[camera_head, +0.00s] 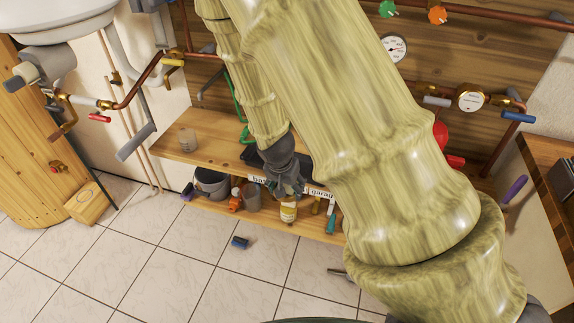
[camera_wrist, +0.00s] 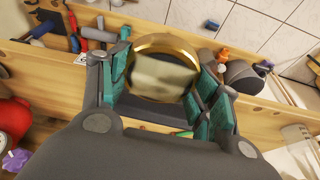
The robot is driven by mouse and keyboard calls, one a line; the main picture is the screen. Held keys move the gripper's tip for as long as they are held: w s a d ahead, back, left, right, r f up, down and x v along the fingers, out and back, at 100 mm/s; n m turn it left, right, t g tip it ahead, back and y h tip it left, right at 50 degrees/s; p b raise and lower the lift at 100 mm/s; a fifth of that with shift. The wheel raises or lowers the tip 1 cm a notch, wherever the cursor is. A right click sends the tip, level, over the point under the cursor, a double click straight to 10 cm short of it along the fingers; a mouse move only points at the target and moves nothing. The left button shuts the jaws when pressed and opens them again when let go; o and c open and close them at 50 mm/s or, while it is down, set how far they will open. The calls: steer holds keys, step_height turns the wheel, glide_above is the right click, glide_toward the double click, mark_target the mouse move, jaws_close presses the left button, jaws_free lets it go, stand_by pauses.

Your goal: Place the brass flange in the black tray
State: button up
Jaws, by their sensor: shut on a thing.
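My gripper (camera_wrist: 162,78) has teal-padded fingers closed on the brass flange (camera_wrist: 163,42), a shiny gold ring that sits between the fingertips in the wrist view. In the camera_head view my gripper (camera_head: 285,178) hangs at the front edge of the wooden bench, and the flange cannot be made out there. A dark tray-like thing, probably the black tray (camera_head: 250,158), lies on the bench top just behind my gripper. My gripper and arm hide much of it. I cannot pick out the tray in the wrist view.
A clear jar (camera_head: 187,140) stands on the bench (camera_head: 185,152) at left. The lower shelf holds a grey bucket (camera_head: 212,183), an orange bottle (camera_head: 235,200) and several tools. Copper pipes and a gauge (camera_head: 395,47) line the back wall. A small blue thing (camera_head: 240,242) lies on the open tiled floor.

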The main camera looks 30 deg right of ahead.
steer(key=shift+w+d+r, duration=0.15)
steer(key=shift+d, duration=0.25)
steer(key=w+d+p, duration=0.1)
steer(key=w+d, duration=0.1)
steer(key=w, duration=0.2)
steer(key=w+d+f+p, duration=0.1)
steer(key=w+d, duration=0.2)
steer(key=w, duration=0.1)
steer(key=w+d+p, duration=0.1)
steer(key=w+d, duration=0.2)
steer(key=w, duration=0.2)
steer(key=shift+d+f+p, duration=0.15)
steer(key=shift+f+p, duration=0.1)
steer(key=shift+p, duration=0.1)
steer(key=shift+f+p, duration=0.6)
steer(key=shift+f, duration=1.2)
steer(key=shift+f, duration=0.15)
steer(key=o, duration=1.2)
steer(key=shift+o, duration=0.2)
